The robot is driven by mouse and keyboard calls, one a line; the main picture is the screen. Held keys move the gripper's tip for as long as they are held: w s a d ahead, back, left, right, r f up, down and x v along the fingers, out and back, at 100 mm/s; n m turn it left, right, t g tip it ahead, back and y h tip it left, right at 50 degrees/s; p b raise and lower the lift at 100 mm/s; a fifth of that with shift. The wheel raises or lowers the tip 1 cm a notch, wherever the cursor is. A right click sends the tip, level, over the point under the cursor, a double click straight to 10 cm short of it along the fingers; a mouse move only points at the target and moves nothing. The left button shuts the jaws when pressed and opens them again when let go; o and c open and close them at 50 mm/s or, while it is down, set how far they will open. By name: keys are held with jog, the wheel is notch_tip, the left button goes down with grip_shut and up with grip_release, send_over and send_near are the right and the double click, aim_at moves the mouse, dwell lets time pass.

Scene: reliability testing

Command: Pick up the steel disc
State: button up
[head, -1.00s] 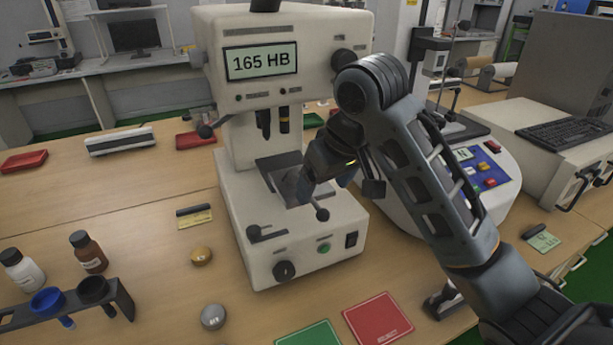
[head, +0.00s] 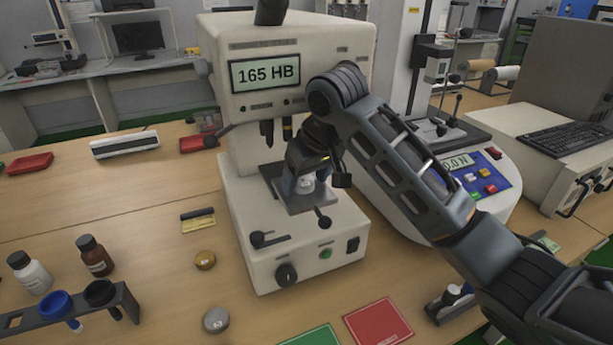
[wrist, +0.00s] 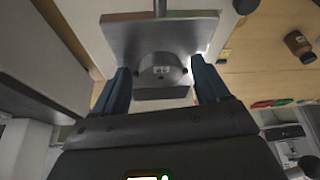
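A grey metal disc with a small pale label (wrist: 160,70) lies on the dark square plate (wrist: 197,30) of the hardness tester; it also shows partly in the head view (head: 306,183), under my gripper (head: 304,172). In the wrist view, my gripper (wrist: 160,80) is open, with one blue finger on each side of the disc. A gap shows between the disc and each finger. Another grey disc (head: 216,320) lies on the table at the front. I cannot tell from looks alone which one is the steel disc.
The tester (head: 300,240) reads 165 HB and its head hangs over the plate, close to my arm. A brass-coloured disc (head: 205,260), a green mat (head: 310,338) and a red mat (head: 378,323) lie on the table.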

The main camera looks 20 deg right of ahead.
jog(key=c, duration=1.2)
jog(key=shift+o, duration=0.2)
jog(key=shift+s+a, duration=0.1)
